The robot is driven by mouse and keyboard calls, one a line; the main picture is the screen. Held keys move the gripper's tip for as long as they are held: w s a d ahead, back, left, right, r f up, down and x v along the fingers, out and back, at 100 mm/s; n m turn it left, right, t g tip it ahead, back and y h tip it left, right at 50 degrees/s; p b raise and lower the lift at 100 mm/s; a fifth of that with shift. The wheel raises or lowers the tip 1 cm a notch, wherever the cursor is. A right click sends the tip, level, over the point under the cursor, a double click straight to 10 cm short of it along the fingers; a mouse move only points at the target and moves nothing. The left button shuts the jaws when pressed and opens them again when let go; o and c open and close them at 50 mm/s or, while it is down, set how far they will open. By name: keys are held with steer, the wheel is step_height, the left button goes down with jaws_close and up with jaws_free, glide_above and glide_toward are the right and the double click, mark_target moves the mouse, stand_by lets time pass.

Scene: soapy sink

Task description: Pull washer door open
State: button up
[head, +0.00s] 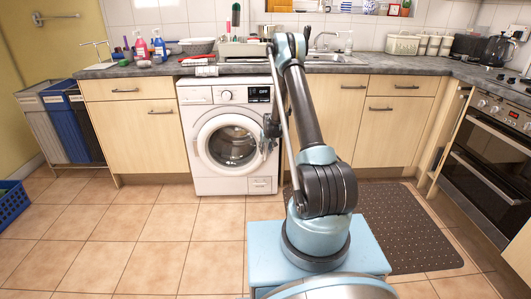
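The washer (201,97) is white and stands under the counter, left of my arm. Its round door (230,142) has a white ring and dark glass and looks closed against the front. My gripper (268,140) is at the right edge of the door, close to the ring. It is small and dark here and partly hidden by my arm, so I cannot tell whether it touches the door or whether its fingers are open or shut.
The tiled floor (150,240) in front of the washer is clear. A dark mat (405,225) lies at the right, before the oven (490,150). Laundry bins (70,125) and a blue basket (10,203) stand at the left. Cabinets flank the washer.

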steer(key=shift+w+f, duration=0.2)
steer(key=shift+f, duration=0.35)
jaws_close()
